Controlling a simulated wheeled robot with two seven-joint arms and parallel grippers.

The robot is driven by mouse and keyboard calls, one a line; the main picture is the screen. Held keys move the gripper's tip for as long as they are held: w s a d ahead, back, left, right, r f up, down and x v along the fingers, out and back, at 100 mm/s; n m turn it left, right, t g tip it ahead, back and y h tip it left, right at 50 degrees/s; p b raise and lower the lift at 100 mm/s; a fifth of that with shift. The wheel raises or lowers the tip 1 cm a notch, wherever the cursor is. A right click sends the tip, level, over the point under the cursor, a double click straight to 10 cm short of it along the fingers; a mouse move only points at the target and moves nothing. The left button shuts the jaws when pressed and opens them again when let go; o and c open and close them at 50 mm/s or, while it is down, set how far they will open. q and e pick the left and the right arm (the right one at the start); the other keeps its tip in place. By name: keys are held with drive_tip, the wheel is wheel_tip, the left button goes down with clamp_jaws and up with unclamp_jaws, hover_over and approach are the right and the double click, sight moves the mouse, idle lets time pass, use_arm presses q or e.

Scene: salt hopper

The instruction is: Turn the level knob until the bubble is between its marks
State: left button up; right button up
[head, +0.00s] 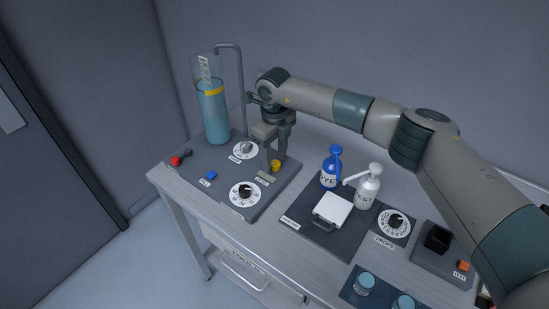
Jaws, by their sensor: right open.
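A small yellow knob (277,165) is at the right side of the grey panel (222,196), and I take it for the level knob. A small pale greenish strip (266,177) lies just in front of it. It may be the level vial, but its bubble and marks are too small to make out. My right gripper (274,156) points down over the yellow knob, with its fingers open. The fingers partly hide the knob, and I cannot tell whether they touch it. My left gripper is not in view.
The panel also holds a tall cylinder of blue liquid (214,117), a red-tipped lever (177,161), a blue button (211,175) and two white dials (245,193). A blue bottle (331,167) and a white bottle (369,187) stand to the right.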

sight(274, 162)
wheel_tip(274, 162, up, 17)
drive_tip(key=b, duration=0.6)
drive_tip(key=shift+s+f, duration=0.1)
drive_tip(key=shift+s, duration=0.05)
